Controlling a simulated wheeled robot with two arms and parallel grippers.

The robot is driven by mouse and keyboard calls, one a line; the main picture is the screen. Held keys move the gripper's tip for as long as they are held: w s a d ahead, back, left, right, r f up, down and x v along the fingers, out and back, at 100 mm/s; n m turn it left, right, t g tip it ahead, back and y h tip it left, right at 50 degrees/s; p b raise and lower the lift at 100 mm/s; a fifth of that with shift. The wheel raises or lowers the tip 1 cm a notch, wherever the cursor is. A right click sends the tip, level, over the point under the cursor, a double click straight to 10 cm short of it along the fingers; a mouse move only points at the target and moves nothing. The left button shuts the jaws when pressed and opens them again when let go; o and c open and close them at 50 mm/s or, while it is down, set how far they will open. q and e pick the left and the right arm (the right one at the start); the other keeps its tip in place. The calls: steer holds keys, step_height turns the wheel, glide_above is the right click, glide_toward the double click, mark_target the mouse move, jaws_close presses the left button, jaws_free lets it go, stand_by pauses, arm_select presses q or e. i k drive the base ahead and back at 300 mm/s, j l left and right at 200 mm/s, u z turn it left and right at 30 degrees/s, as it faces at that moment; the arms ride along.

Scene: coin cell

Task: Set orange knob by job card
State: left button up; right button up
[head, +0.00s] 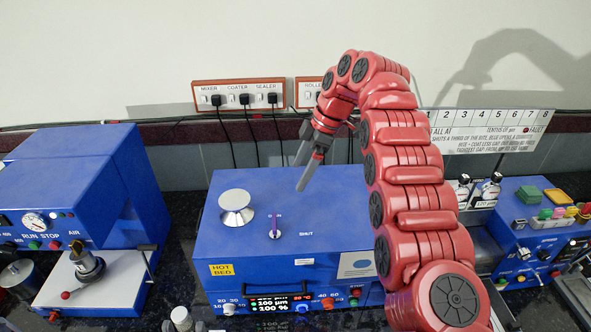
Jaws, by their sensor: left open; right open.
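A blue machine (335,205) stands in the middle of the bench, with a lit display (282,303) on its front panel. A small orange-red knob (327,303) appears right of the display, among orange scale numbers; its pointer is too small to read. A white printed card (490,130) with columns 1 to 8 is on the back wall, partly behind my arm; whether it is the job card I cannot tell. My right gripper (299,177) is open and empty above the blue machine's top, apart from the knob. My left gripper is not in view.
A silver funnel-like piece (236,208) and a purple lever (275,228) by the word SHUT stand on the machine's top. Another blue machine (70,190) is at left, one (520,225) at right. My arm hides part of the right side.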

mark_target(328, 302)
steer(key=k, duration=1.5)
